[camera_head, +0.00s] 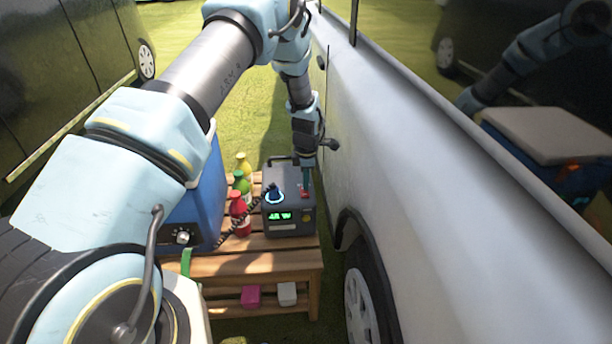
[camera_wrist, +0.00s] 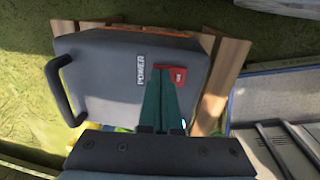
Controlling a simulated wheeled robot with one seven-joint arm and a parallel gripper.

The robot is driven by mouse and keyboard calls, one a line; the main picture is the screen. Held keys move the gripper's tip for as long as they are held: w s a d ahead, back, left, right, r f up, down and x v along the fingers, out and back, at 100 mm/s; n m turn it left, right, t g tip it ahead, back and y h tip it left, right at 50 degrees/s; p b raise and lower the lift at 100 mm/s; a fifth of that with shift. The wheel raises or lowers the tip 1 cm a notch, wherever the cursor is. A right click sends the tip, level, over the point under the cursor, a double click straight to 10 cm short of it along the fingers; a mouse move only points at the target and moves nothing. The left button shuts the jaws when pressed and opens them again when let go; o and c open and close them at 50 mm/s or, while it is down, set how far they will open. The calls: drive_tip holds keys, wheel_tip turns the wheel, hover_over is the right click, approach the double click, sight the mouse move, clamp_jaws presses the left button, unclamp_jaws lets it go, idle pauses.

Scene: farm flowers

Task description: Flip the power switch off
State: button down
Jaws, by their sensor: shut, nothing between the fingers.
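The dark grey power box (camera_head: 288,212) stands on the wooden bench, with a lit green display on its front. Its red power switch (camera_head: 304,190) is on the top face. In the wrist view the red switch (camera_wrist: 175,74) sits beside the white word POWER on the box top (camera_wrist: 105,85). My gripper (camera_head: 306,176) points down over the switch. Its teal fingers (camera_wrist: 167,82) are shut with nothing between them, and the tips are at the switch, partly covering it. I cannot tell whether they touch it, or which way the switch is set.
A blue box (camera_head: 205,205) and red, green and yellow bottles (camera_head: 240,213) stand left of the power box on the bench (camera_head: 250,265). A white vehicle (camera_head: 400,150) is close on the right. Pink and white blocks (camera_head: 251,296) lie on the lower shelf.

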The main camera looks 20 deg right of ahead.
drive_tip(key=shift+w+f+b, duration=0.15)
drive_tip(key=shift+f+b, duration=0.25)
drive_tip(key=shift+r, duration=0.15)
drive_tip(key=shift+s+a, duration=0.1)
drive_tip(key=shift+s, duration=0.1)
drive_tip(key=shift+s+a+r+p, duration=0.1)
drive_tip(key=shift+s+a+p, duration=0.05)
drive_tip(key=shift+s+p, duration=0.45)
drive_tip(key=shift+r, duration=0.35)
wheel_tip(320, 180, up, 13)
drive_tip(key=s, duration=0.1)
drive_tip(key=shift+s+a+p, duration=0.25)
drive_tip(key=shift+s+p, duration=0.1)
drive_tip(key=shift+p, duration=0.1)
